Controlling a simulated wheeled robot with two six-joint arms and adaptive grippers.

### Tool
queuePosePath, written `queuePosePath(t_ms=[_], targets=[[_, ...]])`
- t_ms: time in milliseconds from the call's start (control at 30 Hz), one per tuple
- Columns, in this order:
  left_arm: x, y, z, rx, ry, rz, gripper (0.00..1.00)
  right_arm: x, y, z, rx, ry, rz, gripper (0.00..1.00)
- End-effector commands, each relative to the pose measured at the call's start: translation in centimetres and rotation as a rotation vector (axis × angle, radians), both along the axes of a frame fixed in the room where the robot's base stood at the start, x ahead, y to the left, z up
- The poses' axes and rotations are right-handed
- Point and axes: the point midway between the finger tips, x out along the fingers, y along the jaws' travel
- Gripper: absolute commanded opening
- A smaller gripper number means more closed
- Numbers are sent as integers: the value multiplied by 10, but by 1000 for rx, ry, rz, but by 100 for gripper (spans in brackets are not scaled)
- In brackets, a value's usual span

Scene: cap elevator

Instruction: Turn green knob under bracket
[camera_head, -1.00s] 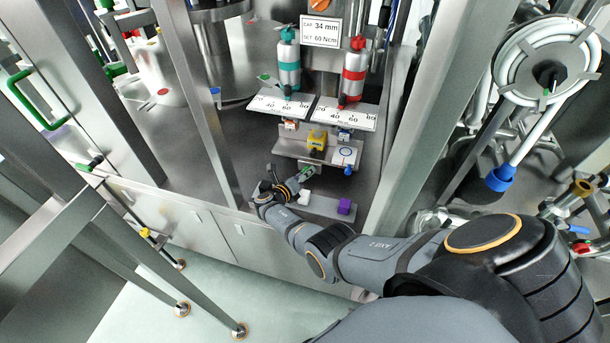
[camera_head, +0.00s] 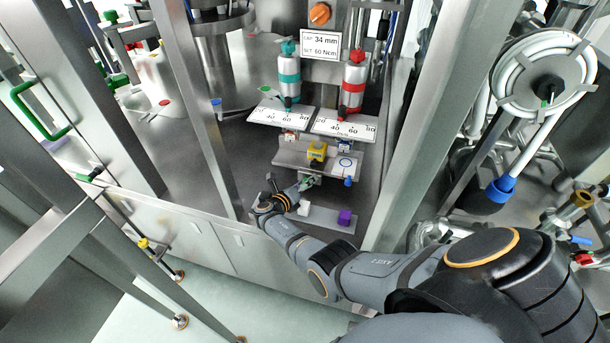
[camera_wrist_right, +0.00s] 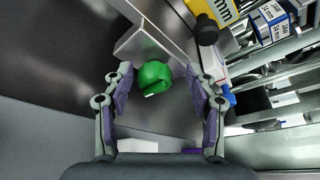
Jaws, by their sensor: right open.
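The green knob (camera_wrist_right: 153,77) is a rounded knob with a pale mark on its lower edge. In the right wrist view it lies between the two fingers of my right gripper (camera_wrist_right: 158,72), with a gap on each side. The fingers are open and do not visibly touch it. In the head view my right gripper (camera_head: 303,185) is just below the front of the metal bracket (camera_head: 292,158). The knob is tiny and mostly covered by the gripper there. My left gripper is not in view.
A yellow block (camera_head: 317,150) sits on the bracket, and a blue knob (camera_head: 348,181) is to the right of the gripper. A white cube (camera_head: 304,208) and a purple cube (camera_head: 344,216) are on the lower ledge (camera_head: 325,222). An upright post (camera_head: 410,120) stands to the right.

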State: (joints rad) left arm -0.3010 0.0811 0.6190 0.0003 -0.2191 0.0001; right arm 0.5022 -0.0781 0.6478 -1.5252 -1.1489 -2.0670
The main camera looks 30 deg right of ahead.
Motion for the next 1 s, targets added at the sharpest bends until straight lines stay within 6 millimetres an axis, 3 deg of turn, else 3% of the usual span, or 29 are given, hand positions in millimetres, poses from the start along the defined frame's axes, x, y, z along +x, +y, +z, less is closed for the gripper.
queuePosePath(t_ms=[400, 533, 867, 933, 1000], targets=[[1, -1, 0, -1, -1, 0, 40, -1, 0, 72, 0, -3, -1, 57], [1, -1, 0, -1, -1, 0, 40, -1, 0, 86, 1, -2, -1, 57], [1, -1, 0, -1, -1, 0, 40, -1, 0, 90, 1, 0, 1, 57], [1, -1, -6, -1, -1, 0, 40, -3, 1, 82, 20, -26, 2, 57], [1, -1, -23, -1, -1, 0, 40, -11, 3, 58, 96, -129, 9, 57]])
